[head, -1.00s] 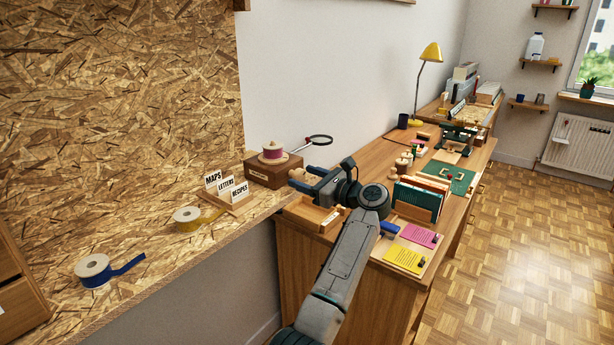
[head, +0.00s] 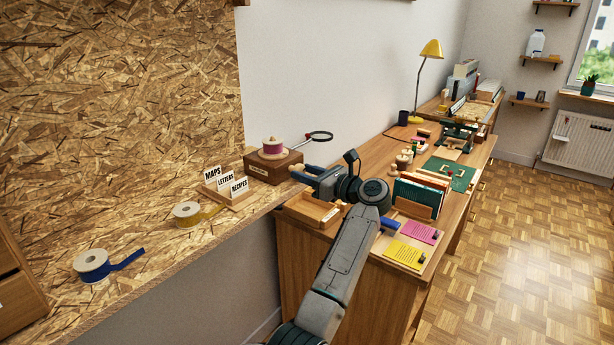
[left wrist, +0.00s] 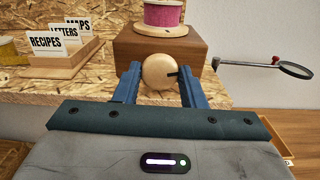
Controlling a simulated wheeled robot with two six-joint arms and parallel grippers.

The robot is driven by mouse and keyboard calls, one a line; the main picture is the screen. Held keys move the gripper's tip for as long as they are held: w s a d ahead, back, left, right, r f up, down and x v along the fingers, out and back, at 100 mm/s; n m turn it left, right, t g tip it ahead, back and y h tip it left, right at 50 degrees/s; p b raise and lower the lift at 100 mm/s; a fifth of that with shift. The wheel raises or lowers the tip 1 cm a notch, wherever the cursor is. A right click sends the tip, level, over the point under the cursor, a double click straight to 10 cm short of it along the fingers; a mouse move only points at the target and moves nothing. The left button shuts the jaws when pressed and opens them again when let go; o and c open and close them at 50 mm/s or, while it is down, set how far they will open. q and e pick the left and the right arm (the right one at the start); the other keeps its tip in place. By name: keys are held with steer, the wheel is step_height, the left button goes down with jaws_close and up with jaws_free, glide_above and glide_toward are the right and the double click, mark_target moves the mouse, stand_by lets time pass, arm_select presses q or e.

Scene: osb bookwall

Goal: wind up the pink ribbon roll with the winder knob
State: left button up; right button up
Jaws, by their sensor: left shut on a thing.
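The pink ribbon roll (head: 273,146) sits on a spool on top of a brown wooden box (head: 262,171) at the right end of the OSB shelf. The roll also shows at the top of the left wrist view (left wrist: 164,13). The round pale wooden winder knob (left wrist: 159,71) is on the front of the box, with a dark mark on its right side. My left gripper (left wrist: 160,84) has its two blue fingers on either side of the knob and is shut on it. My right gripper is not in view.
A card holder (head: 238,204) with several labelled cards stands left of the box. Yellow (head: 187,213) and blue (head: 92,265) ribbon rolls lie farther left. A magnifying glass (head: 320,136) sticks out behind the box. A wooden desk (head: 300,250) with stationery stands to the right.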

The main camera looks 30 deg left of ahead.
arm_select(q)
steer(key=shift+m, duration=2.6)
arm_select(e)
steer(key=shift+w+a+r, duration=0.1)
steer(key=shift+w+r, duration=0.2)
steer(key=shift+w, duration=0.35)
arm_select(q)
steer(key=shift+w, duration=0.1)
steer(key=o, duration=1)
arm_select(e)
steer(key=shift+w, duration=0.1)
